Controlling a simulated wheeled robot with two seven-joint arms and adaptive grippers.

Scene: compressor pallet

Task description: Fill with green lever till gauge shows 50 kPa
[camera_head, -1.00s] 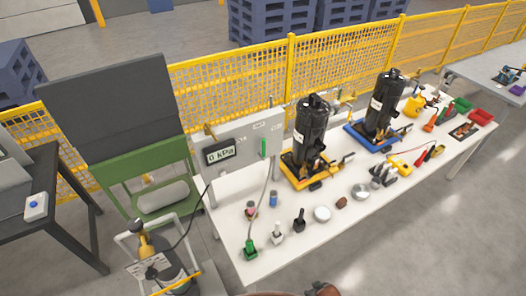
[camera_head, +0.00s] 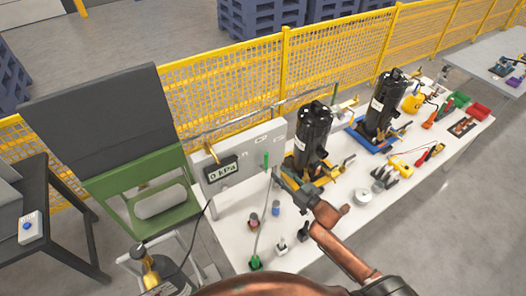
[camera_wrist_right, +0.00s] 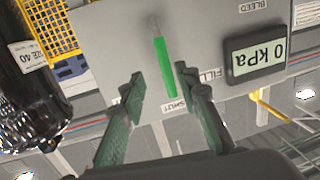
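The green lever (camera_head: 266,160) is on the grey panel (camera_head: 245,155), and it also shows in the right wrist view (camera_wrist_right: 164,66). Its free end points at the SHUT label; the FILL label is off to one side. The gauge (camera_head: 222,171) reads 0 kPa, and it shows upside down in the right wrist view (camera_wrist_right: 256,55). My right gripper (camera_head: 279,176) is in front of the panel, just right of the lever. In the wrist view its open fingers (camera_wrist_right: 159,82) stand either side of the lever, with gaps visible. My left gripper is not in view.
Two black compressors (camera_head: 312,135) stand behind and right of my right gripper on the white table (camera_head: 330,235). A hose with a green end (camera_head: 255,262) hangs by the panel. Small fittings lie in front. A gas cylinder (camera_head: 160,270) stands at lower left.

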